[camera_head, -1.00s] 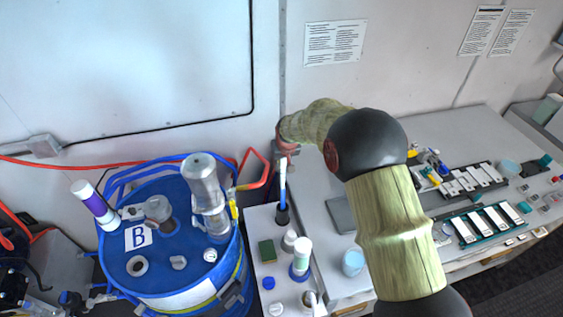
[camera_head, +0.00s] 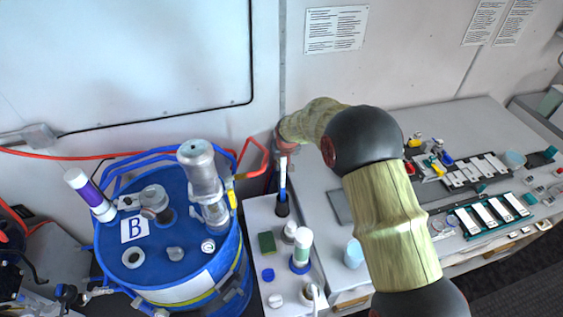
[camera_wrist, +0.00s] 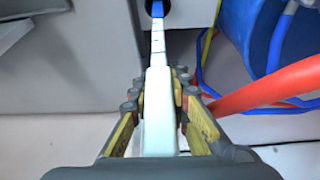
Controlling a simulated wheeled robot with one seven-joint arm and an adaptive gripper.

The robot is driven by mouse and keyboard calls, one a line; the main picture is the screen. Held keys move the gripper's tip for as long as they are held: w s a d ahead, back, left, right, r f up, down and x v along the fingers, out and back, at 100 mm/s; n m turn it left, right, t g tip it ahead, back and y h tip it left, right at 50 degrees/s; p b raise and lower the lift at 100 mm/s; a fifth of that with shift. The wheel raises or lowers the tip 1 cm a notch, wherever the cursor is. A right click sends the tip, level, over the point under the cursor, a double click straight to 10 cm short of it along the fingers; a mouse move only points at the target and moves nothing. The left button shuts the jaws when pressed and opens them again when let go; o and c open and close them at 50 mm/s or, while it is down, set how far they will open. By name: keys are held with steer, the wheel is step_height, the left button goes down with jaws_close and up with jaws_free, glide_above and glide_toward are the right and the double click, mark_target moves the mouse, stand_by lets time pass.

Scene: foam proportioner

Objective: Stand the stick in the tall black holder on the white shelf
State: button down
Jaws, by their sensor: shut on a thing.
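The stick (camera_head: 283,178) is slim, white and blue, and stands close to upright below my gripper (camera_head: 286,150) in the head view. In the wrist view my gripper (camera_wrist: 161,98) is shut on the white upper part of the stick (camera_wrist: 158,118). The blue lower part runs down to the mouth of the tall black holder (camera_wrist: 156,8). In the head view the black holder (camera_head: 282,208) stands at the back of the white shelf (camera_head: 264,216), with the stick's lower end at or inside its mouth. How deep the end sits is hidden.
A blue drum (camera_head: 172,262) with a clear cylinder (camera_head: 203,175) stands left of the shelf. A red hose (camera_head: 256,170) passes close to my gripper. A green block (camera_head: 267,242) and a white-and-green bottle (camera_head: 302,248) are on the shelf. A grey table (camera_head: 440,125) lies to the right.

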steer(key=c, duration=1.6)
jaws_free()
steer(key=v, duration=1.2)
